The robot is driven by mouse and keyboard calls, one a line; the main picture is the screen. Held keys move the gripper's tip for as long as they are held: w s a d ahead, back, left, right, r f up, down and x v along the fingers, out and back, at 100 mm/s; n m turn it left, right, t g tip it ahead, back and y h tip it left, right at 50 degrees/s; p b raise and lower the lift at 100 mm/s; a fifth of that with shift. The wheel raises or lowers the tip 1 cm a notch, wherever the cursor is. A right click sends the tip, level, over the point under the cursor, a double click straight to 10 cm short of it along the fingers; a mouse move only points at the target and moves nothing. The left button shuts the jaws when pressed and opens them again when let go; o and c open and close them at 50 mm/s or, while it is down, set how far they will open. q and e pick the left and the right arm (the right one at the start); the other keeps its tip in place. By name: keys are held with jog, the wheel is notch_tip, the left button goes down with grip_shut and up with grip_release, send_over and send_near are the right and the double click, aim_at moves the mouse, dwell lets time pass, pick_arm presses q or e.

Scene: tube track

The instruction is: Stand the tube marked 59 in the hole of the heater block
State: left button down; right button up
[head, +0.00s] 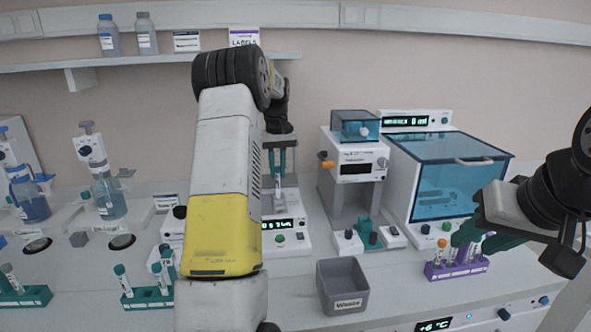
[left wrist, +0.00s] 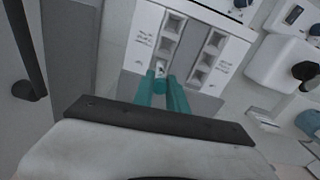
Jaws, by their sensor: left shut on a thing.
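My left gripper (head: 278,178) reaches over the bench from the bottom centre, its teal fingers pointing down. It is shut on a small, mostly hidden tube; its mark cannot be read. In the left wrist view the teal fingertips (left wrist: 160,84) close around a pale piece of it, in front of a white block with two rows of square holes (left wrist: 182,48), apparently the heater block. I cannot tell whether the tube is in a hole. In the head view a white unit with a green display (head: 282,224) stands below the gripper. My right gripper (head: 478,238) is at the right; its fingertips are unclear.
A purple rack (head: 456,270) with capped tubes is beside the right gripper. A grey waste bin (head: 343,288) stands at front centre. A teal rack (head: 148,299) with tubes stands at the left. A blue-lidded machine (head: 445,170) and pipettes on stands (head: 90,150) are behind.

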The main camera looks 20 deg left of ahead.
pick_arm(q)
jog(key=shift+f, duration=0.65)
jog(key=c, duration=1.3)
grip_release()
jog(key=shift+o, duration=0.2)
jog(key=shift+f, duration=0.1)
jog(key=shift+r, duration=4.05)
